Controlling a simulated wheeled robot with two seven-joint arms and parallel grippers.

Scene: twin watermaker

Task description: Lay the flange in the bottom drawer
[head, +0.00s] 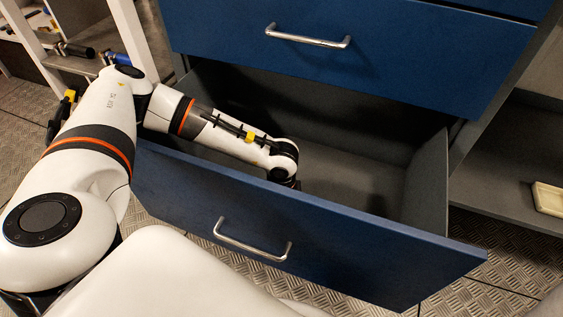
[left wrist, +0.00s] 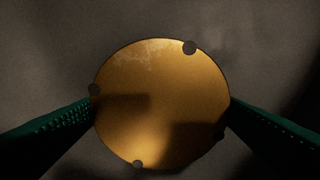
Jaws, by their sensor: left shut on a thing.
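The flange (left wrist: 160,105) is a round, brass-coloured disc with several holes near its rim. In the left wrist view it sits between the two green fingers of my left gripper (left wrist: 160,118), which is shut on it at both sides. The bottom drawer (head: 345,185) is blue-fronted with a grey inside and is pulled open. In the head view my left arm reaches over the drawer front and its wrist is down inside the drawer. The gripper and flange are hidden there behind the front panel. I cannot tell whether the flange touches the drawer floor. My right gripper is not in view.
A closed blue drawer (head: 385,50) with a metal handle is above the open one. A shelf with a cream tray (head: 548,198) is at the right. A white frame and shelf with tools (head: 75,50) stand at the left. The open drawer's right part looks empty.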

